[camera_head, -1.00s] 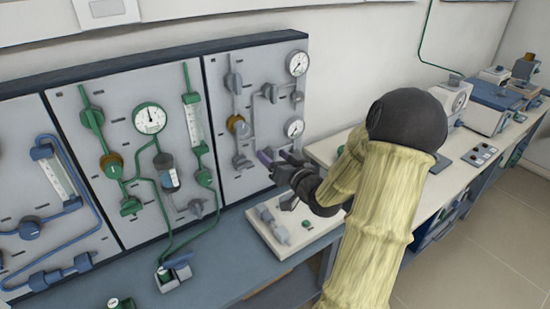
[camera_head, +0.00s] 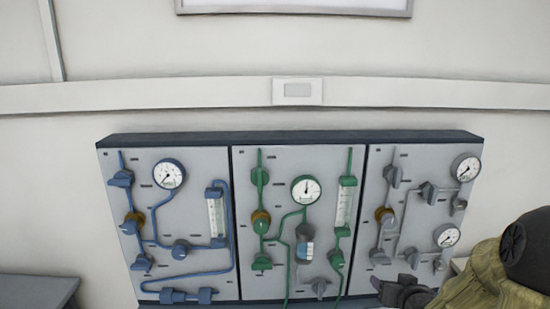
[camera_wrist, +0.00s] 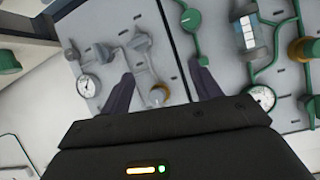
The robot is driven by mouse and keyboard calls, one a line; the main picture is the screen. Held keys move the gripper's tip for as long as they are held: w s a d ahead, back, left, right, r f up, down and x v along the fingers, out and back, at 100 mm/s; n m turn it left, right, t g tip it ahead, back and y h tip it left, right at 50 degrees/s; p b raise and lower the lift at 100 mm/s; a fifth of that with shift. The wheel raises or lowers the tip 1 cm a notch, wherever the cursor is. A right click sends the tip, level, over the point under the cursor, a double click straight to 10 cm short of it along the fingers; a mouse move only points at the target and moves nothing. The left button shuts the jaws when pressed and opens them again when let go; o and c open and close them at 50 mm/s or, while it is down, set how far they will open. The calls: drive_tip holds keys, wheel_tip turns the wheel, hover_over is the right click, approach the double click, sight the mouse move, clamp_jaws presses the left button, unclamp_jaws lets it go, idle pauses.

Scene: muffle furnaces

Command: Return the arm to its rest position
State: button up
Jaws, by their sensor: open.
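My arm (camera_head: 490,280) shows at the lower right of the head view, in a tan sleeve with a dark round joint. My gripper (camera_head: 396,291) is at the bottom edge, in front of the lower part of the right grey panel (camera_head: 415,215). In the wrist view my gripper (camera_wrist: 166,76) is open, with its two dark purple fingers apart and nothing visible between them. The panel's gauge, valves and pipes show beyond the fingers. Most of my forearm is cut off by the head view's edge.
To the left stand a panel with green pipes (camera_head: 275,190) and one with blue pipes (camera_head: 190,260), all in one dark-framed board. A white wall with a rail (camera_head: 180,95) lies above. A dark surface (camera_head: 35,291) shows at the lower left.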

drive_tip(key=s+a+f+n+g+p, duration=0.1)
drive_tip(key=s+a+g, duration=0.8)
drive_tip(key=s+a, duration=0.5)
drive_tip(key=s, duration=0.3)
drive_tip(key=shift+s+a+f+n+g, duration=0.25)
drive_tip(key=shift+s+f+n+g, duration=0.15)
idle(2.8)
